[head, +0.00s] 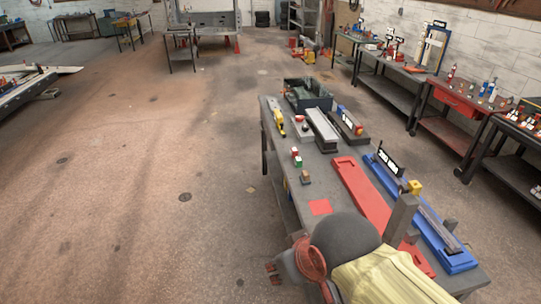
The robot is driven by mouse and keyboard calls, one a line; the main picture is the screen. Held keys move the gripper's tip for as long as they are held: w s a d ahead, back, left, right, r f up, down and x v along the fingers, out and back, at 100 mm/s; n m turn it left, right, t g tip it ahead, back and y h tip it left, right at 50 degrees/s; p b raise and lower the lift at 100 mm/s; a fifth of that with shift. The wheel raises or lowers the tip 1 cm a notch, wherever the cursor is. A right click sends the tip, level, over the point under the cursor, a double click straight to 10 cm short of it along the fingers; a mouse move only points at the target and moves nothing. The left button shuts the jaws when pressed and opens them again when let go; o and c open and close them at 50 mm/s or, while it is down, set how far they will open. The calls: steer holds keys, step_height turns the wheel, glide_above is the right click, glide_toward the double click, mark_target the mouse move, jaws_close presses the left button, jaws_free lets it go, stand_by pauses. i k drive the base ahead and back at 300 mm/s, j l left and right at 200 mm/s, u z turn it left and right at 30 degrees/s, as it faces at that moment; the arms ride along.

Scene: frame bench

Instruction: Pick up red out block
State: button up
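A small block with red on it (298,162) stands on the bench top, left of the long fixtures, with white and green parts close around it. A flat red square (320,207) lies near the bench's left edge. No readable mark shows which thing is the red out block. My gripper (272,274) is at the lower middle, left of the bench's near part and apart from these things. Its two reddish fingertips appear separated, with nothing seen between them. My arm hides part of the near bench.
A long red fixture (355,185) and a blue tray (458,262) fill the bench's right side. A brown-topped block (305,177) stands near the red square. A dark bin (307,93) is at the far end. Open floor (130,200) lies left.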

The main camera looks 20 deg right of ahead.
mark_target(294, 151)
steer(key=i+j+u, duration=0.2)
steer(key=i+j, duration=0.85)
steer(key=i+l+z, duration=0.15)
steer(key=i+z, duration=0.3)
steer(key=i, duration=0.15)
steer(key=i+z, duration=0.4)
steer(key=i, duration=0.15)
steer(key=i+j+z, duration=0.45)
steer(key=i+z, duration=0.4)
steer(key=i, duration=0.15)
steer(key=i+j+z, duration=0.1)
steer(key=i+z, duration=0.25)
steer(key=i, duration=0.2)
